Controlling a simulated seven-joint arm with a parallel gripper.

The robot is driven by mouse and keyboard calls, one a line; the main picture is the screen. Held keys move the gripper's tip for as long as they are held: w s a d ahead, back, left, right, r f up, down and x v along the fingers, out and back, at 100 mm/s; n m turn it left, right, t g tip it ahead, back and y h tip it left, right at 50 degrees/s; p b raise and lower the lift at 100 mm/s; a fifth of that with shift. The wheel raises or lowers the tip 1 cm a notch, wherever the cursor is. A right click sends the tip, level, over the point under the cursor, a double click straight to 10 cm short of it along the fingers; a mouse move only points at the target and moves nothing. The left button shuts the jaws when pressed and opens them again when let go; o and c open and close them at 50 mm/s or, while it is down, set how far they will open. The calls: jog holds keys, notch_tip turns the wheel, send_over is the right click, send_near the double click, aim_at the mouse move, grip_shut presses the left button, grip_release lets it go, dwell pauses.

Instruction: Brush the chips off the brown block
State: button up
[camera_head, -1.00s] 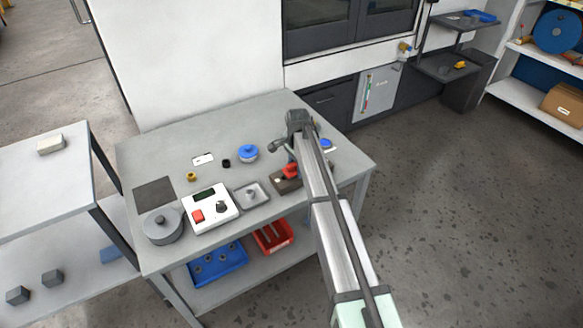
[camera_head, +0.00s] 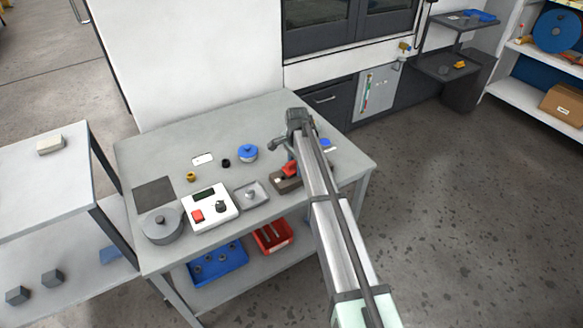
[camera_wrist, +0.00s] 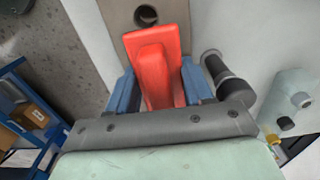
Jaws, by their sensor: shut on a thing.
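The brown block (camera_head: 283,186) sits near the front right of the grey bench in the head view, partly behind my arm. It shows at the top of the wrist view (camera_wrist: 122,18), with a dark round hole or recess in it. A red brush-like piece (camera_wrist: 158,65) is between the blue fingers of my gripper (camera_wrist: 158,88), which is shut on it. In the head view the red piece (camera_head: 289,168) is over the block. I cannot tell whether it touches the block, and its bristles are not visible. Chips are too small to make out.
Left of the block are a grey tray (camera_head: 264,202), a white control box (camera_head: 213,222) and a grey round pot (camera_head: 160,237). A blue-topped round part (camera_head: 248,152) stands farther back. A blue-and-white item (camera_head: 327,145) lies right of my arm.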

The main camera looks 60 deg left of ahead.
aim_at(287, 164)
jog(key=shift+s+r, duration=0.1)
jog(key=shift+s, duration=1.8)
jog(key=shift+w+r, duration=0.1)
jog(key=shift+r, duration=3.85)
